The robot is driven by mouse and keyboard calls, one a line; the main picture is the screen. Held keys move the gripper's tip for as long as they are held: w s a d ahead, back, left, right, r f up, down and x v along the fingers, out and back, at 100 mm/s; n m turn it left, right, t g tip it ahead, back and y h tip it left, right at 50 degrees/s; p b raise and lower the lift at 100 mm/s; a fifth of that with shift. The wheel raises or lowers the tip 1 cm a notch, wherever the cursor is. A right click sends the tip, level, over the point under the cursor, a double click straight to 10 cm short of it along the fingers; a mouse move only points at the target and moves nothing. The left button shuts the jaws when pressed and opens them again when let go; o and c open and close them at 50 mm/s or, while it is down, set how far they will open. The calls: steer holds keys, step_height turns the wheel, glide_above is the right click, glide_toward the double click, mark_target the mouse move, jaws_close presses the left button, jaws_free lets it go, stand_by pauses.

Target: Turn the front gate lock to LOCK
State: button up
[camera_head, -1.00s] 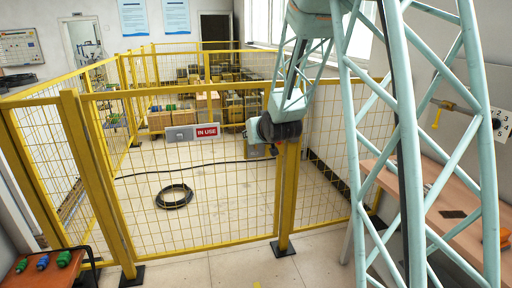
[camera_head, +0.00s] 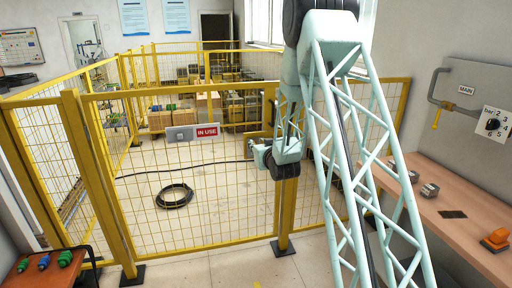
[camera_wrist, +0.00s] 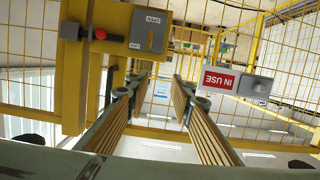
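The front gate (camera_head: 190,170) is a yellow mesh panel and looks closed. In the wrist view, which is upside down, the gate lock (camera_wrist: 148,32) is a grey plate with small labels on a yellow block. A red knob (camera_wrist: 100,33) is beside it. The lock is above and left of my fingers, apart from them. Its exact setting is too small to read. My gripper (camera_wrist: 160,86) is open, its two ribbed fingers wide apart with nothing between them. In the head view my gripper is in front of the gate post, and the lock cannot be made out clearly.
An "IN USE" sign (camera_head: 207,130) hangs on the gate; it is right of my fingers in the wrist view (camera_wrist: 219,80). The gate post (camera_head: 286,215) stands close to my arm. A pink bench (camera_head: 450,205) is at the right. Floor before the gate is clear.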

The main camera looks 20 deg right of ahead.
steer(key=w+d+f+t, duration=0.1)
steer(key=d+f, duration=0.3)
steer(key=f, duration=0.5)
steer(key=shift+w+t, duration=0.25)
steer(key=shift+t, duration=0.45)
steer(key=w+d+b, duration=0.1)
steer(key=w+d, duration=0.1)
steer(key=w, duration=1.1)
steer(key=shift+w+d, duration=0.2)
steer(key=shift+w, duration=0.05)
jaws_close()
